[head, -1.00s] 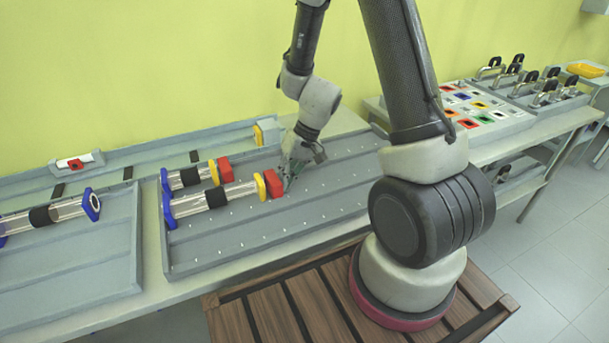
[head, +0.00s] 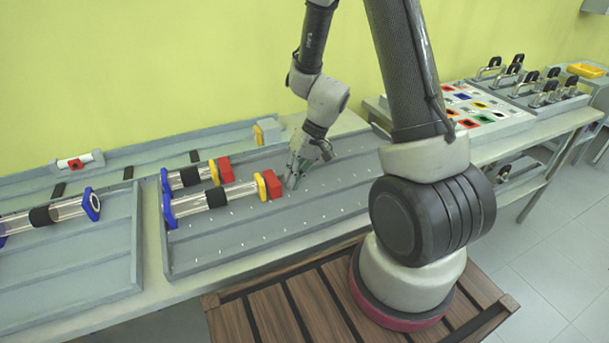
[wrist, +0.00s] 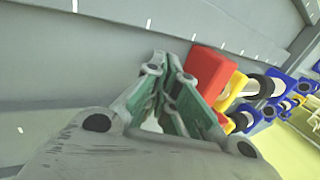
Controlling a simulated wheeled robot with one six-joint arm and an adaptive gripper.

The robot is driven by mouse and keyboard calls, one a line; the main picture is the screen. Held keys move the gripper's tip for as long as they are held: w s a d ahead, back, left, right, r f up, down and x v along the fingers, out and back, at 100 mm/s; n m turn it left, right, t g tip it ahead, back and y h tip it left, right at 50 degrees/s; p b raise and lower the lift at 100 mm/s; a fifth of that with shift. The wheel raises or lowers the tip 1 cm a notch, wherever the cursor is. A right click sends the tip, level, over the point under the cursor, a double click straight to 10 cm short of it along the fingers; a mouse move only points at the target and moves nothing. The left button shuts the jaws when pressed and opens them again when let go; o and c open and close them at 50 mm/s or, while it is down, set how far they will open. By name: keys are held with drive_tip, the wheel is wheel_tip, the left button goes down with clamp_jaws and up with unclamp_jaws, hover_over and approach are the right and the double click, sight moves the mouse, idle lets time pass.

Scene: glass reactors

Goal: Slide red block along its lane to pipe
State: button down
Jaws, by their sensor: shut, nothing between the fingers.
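Two red blocks lie in neighbouring lanes of the grey tray (head: 215,245). The front red block (head: 273,184) touches the yellow end (head: 261,186) of the front clear pipe (head: 236,191). The back red block (head: 226,169) sits against the yellow end of the back pipe (head: 189,178). My gripper (head: 290,184) is low over the tray, just right of the front red block, shut and empty. In the wrist view, the green-padded fingers (wrist: 168,68) are beside the front red block (wrist: 207,72), with a small gap. The fingers partly hide the back red block.
A second grey tray (head: 70,265) with another pipe (head: 62,210) stands to the left. The tray right of my gripper is bare. Coloured tiles and black-handled clamps stand at the right.

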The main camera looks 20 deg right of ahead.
drive_tip(key=shift+r, duration=0.1)
wheel_tip(320, 180, up, 11)
idle(0.7)
idle(0.4)
drive_tip(key=s+d+r+t+h, duration=0.2)
drive_tip(key=s+d+r, duration=0.4)
drive_tip(key=s+r, duration=0.2)
drive_tip(key=s+d+r+t+h, duration=0.2)
drive_tip(key=s+d+r, duration=0.3)
drive_tip(key=s+r, duration=0.4)
drive_tip(key=shift+s+d+h, duration=0.3)
drive_tip(key=shift+d+h, duration=0.1)
drive_tip(key=shift+h, duration=0.2)
